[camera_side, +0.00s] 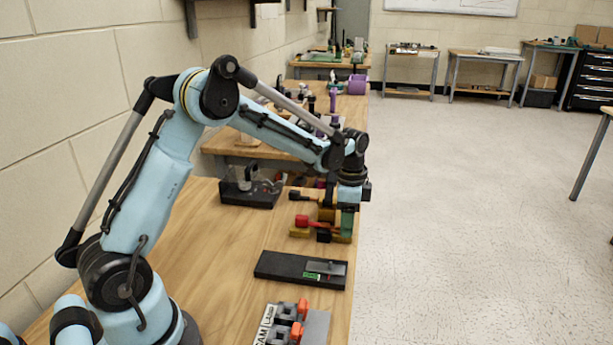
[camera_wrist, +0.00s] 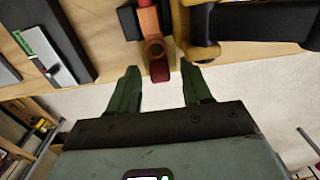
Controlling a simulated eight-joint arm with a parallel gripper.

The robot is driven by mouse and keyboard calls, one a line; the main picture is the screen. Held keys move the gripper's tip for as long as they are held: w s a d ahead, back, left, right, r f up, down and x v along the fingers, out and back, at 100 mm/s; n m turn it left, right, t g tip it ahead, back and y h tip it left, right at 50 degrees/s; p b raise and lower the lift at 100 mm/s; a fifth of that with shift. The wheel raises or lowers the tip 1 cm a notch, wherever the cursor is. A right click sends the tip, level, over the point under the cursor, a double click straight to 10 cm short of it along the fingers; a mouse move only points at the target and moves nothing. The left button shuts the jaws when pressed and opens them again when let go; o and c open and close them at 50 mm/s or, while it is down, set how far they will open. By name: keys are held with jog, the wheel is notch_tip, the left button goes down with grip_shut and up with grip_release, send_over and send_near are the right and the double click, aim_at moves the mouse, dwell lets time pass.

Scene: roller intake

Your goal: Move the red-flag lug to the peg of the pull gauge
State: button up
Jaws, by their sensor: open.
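A red lug with a round eye (camera_wrist: 155,48) shows at the top centre of the wrist view, just ahead of my gripper (camera_wrist: 161,84). An orange-red block lies behind its eye. In the side view a red piece (camera_side: 309,222) lies at the table's right edge, left of my gripper (camera_side: 343,220). A flat black unit with a grey plate and green label (camera_side: 275,266), which may be the pull gauge, lies nearer the camera. It is at the upper left in the wrist view (camera_wrist: 75,30); I cannot make out its peg clearly.
A yellow bracket with a black handle (camera_wrist: 265,22) stands right of the lug in the wrist view. A grey fixture with orange parts (camera_side: 290,325) sits at the front of the table. A black-based device (camera_side: 250,190) is farther back. Bare wood lies left of the flat unit.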

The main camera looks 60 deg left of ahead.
grip_shut()
jog(key=shift+r, duration=0.1)
jog(key=shift+r, duration=2.9)
